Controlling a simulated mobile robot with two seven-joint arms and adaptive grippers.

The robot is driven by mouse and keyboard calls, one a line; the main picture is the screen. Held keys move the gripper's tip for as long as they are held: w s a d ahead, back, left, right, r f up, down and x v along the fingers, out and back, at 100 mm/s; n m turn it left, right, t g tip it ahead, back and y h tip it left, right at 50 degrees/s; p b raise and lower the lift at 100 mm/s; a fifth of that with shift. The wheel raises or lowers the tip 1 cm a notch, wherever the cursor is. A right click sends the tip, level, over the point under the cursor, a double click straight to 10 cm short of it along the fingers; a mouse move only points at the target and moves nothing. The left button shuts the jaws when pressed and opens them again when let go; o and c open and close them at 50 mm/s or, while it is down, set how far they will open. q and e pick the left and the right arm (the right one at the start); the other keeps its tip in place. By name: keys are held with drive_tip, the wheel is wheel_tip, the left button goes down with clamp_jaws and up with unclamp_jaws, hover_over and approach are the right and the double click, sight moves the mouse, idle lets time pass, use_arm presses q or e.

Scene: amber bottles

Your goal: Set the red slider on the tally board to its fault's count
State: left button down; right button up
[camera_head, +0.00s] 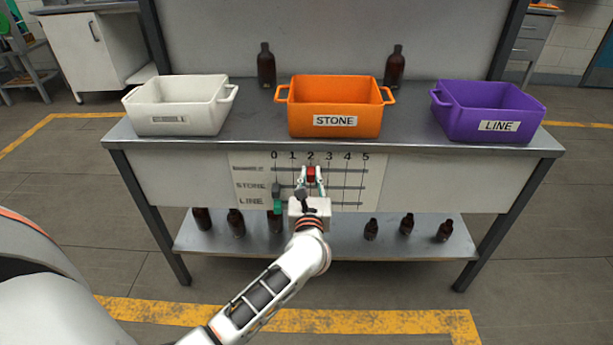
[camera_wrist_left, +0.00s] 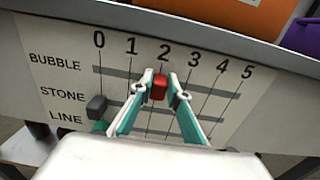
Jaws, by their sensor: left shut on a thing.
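The tally board (camera_head: 366,196) is on the bench front, with rows BUBBLE, STONE and LINE and columns 0 to 5. The red slider (camera_head: 311,173) is on the top, BUBBLE row, in line with the 2; it also shows in the left wrist view (camera_wrist_left: 159,88). My left gripper (camera_head: 311,176) is shut on it, with a finger on each side (camera_wrist_left: 159,84). The dark grey slider (camera_wrist_left: 96,107) is at 0 on the STONE row. The green slider (camera_head: 277,207) is at 0 on the LINE row, partly hidden in the wrist view. My right gripper is not in view.
A white bin (camera_head: 177,119), an orange STONE bin (camera_head: 300,120) and a purple LINE bin (camera_head: 460,120) stand on the bench and look empty. Two amber bottles (camera_head: 266,68) (camera_head: 394,68) stand behind them. Several more stand on the lower shelf (camera_head: 335,245).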

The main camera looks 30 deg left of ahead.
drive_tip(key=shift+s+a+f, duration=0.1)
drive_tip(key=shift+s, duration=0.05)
use_arm(q)
drive_tip(key=c, duration=2)
unclamp_jaws()
drive_tip(key=shift+o, duration=0.4)
drive_tip(key=shift+s+d, duration=0.1)
drive_tip(key=shift+s, duration=0.1)
drive_tip(key=v, duration=1.1)
drive_tip(key=shift+s, duration=0.35)
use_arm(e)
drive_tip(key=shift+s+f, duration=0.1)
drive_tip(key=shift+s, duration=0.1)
use_arm(q)
drive_tip(key=shift+d, duration=0.1)
